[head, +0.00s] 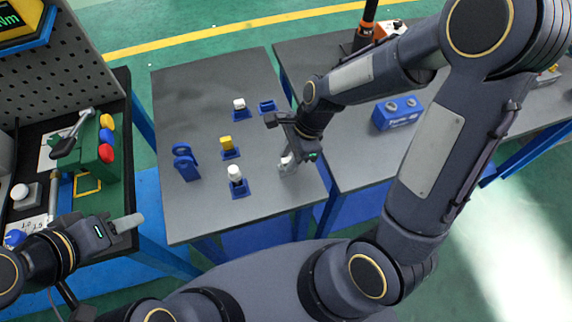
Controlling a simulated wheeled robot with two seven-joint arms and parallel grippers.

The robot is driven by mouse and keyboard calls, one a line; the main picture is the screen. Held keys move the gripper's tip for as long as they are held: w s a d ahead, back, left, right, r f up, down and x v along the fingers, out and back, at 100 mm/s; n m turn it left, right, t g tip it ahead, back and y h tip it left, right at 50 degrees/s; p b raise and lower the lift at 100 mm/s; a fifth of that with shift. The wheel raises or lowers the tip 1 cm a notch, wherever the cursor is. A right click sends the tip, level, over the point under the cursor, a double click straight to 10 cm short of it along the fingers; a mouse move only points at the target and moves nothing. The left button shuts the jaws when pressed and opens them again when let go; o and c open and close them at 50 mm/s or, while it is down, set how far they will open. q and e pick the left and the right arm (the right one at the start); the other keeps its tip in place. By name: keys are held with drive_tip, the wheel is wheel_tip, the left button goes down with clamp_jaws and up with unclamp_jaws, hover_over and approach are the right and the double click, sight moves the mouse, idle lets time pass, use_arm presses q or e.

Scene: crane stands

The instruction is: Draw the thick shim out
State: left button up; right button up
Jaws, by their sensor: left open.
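I cannot tell for sure which piece is the thick shim. On the grey table (200,90), a yellow-topped piece (226,142) sits in a blue holder. A white-topped piece (239,104) sits in a holder behind it, and another white piece (234,172) stands in one in front. My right gripper (288,158) is low over the table's right side, at a small white and grey piece (286,167). Its fingers are mostly hidden, so its grip is unclear. My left gripper (130,223) is open, near the left bench's front right corner, apart from these pieces.
A blue bracket (185,162) stands at the table's left and an empty-looking blue holder (267,106) at its back right. A green block (97,154) with coloured knobs is on the left bench. A blue box (397,112) is on the right table. The grey table's back left is clear.

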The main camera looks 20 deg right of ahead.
clamp_jaws()
drive_tip(key=shift+r, duration=0.15)
drive_tip(key=shift+r+p, duration=3.05)
drive_tip(key=shift+p, duration=0.25)
